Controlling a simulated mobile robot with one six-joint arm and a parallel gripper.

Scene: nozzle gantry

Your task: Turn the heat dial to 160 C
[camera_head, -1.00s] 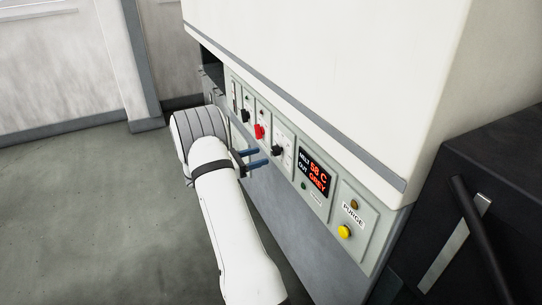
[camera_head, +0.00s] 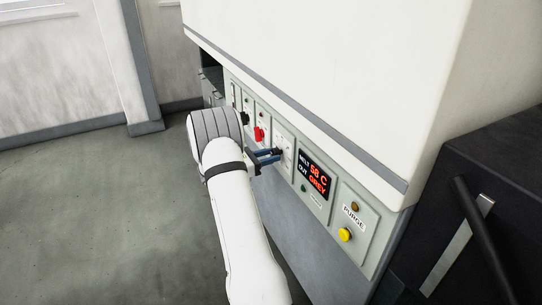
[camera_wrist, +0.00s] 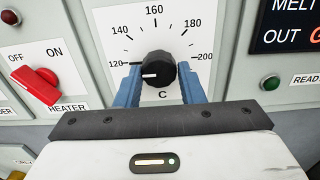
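The heat dial is a black round knob (camera_wrist: 158,68) on a white scale plate (camera_wrist: 110,20) marked 120 to 200 with a C below. Its white pointer line points left, near the 120 end. In the head view the fingers mostly hide the knob, and its plate (camera_head: 286,141) shows behind them. My gripper (camera_wrist: 160,78) has its two blue fingers apart, one on each side of the knob. A small gap seems to show on the right; contact on the left is unclear. My gripper (camera_head: 276,156) is at the panel in the head view.
Left of the dial is a red heater switch (camera_wrist: 36,86) with OFF and ON labels. A yellow purge button (camera_head: 345,235) is further right. A dark cabinet (camera_head: 490,190) stands at the right.

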